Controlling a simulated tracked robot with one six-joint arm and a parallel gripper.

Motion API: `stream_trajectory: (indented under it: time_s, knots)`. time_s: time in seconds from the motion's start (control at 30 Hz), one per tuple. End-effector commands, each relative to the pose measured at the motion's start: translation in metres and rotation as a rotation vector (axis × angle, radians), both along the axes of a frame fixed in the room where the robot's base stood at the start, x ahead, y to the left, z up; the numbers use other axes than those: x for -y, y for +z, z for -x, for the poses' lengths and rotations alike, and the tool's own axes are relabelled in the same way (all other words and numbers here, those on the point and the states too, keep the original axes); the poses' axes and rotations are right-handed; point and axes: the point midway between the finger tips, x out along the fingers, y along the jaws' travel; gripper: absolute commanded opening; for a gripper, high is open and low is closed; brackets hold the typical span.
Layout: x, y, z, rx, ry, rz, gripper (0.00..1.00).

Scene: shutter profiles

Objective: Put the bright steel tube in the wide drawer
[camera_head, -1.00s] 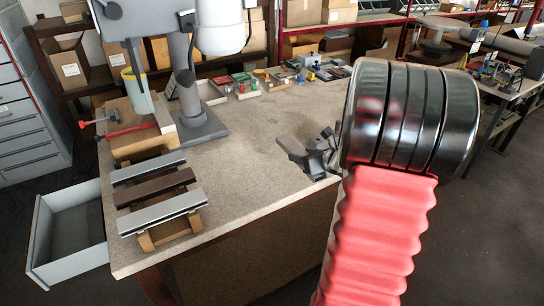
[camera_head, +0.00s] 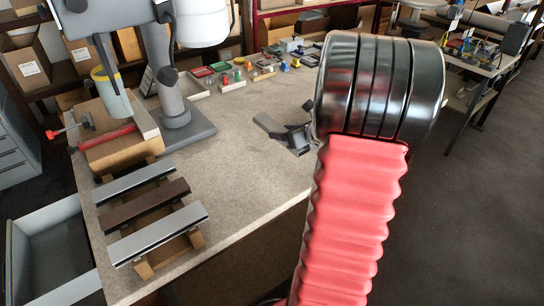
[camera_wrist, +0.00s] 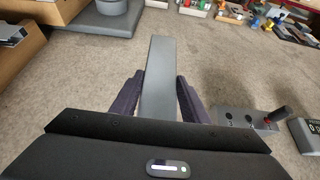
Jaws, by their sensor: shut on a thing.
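My gripper (camera_wrist: 160,98) is shut on a plain grey, straight-sided tube (camera_wrist: 158,65), which lies lengthwise between the dark fingers in the wrist view. In the head view my gripper (camera_head: 298,142) is partly hidden behind my arm. The grey tube (camera_head: 268,125) sticks out to its left, over the bench. Whether this is the wide drawer cannot be told.
Two light profiles (camera_head: 158,234) and a brown one (camera_head: 145,205) lie on a wooden rack at the bench's left. A drill press base (camera_head: 185,125) and a wooden block with a red clamp (camera_head: 115,136) stand behind. Small boxes line the back. The middle bench (camera_head: 235,180) is clear.

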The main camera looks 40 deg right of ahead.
Motion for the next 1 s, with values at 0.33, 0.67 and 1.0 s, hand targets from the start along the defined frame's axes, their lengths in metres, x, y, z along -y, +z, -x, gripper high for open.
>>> stream_trajectory:
  time_s: [0.33, 0.67, 1.0]
  knots:
    - [-0.006, 0.001, -0.006, 0.002, 0.004, 0.001, 0.02]
    - [-0.007, -0.032, -0.006, 0.0, 0.006, -0.003, 0.02]
    - [-0.007, -0.049, -0.007, 0.001, 0.008, 0.002, 0.02]
